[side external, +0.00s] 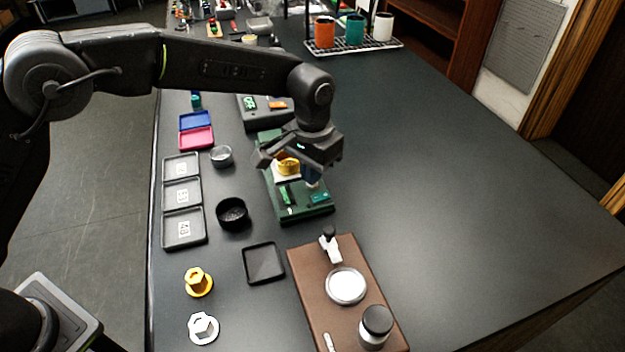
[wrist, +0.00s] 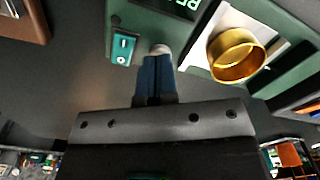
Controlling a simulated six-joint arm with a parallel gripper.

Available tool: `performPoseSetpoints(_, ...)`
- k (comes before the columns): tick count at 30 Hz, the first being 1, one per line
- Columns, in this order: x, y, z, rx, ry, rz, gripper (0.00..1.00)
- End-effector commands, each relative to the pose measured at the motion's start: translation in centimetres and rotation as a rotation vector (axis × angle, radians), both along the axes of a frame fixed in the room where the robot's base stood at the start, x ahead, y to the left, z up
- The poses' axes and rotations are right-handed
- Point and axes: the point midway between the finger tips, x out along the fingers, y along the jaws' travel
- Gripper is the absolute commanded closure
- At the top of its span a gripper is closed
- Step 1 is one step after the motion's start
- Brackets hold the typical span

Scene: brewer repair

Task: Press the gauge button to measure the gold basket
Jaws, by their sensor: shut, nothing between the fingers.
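The green gauge (side external: 305,208) stands on the black table under my gripper. The gold basket (side external: 289,166) sits on the gauge's white plate; it also shows in the wrist view (wrist: 236,55), to the right of the fingers. A teal button (wrist: 123,46) is on the gauge in the wrist view, and it shows at the gauge's front right in the side view (side external: 320,197). My gripper (wrist: 158,52) is shut and empty, its fingertips over the gauge just right of the button. Part of a display (wrist: 182,6) shows at the top of the wrist view.
A brown board (side external: 318,271) with a silver disc and tamper stands in front of the gauge. A black round cup (side external: 232,213) and a square black tray (side external: 263,263) lie to the left. The table's right side is clear.

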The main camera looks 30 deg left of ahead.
Motion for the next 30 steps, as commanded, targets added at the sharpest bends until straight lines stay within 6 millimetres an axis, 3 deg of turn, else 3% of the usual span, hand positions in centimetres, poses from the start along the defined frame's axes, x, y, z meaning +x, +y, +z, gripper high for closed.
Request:
performPoseSetpoints(19,-0.01,0.00,-1.07,0.000,0.001,0.000,1.00)
performPoseSetpoints(30,0.02,-0.01,-0.13,0.000,-0.001,0.000,1.00)
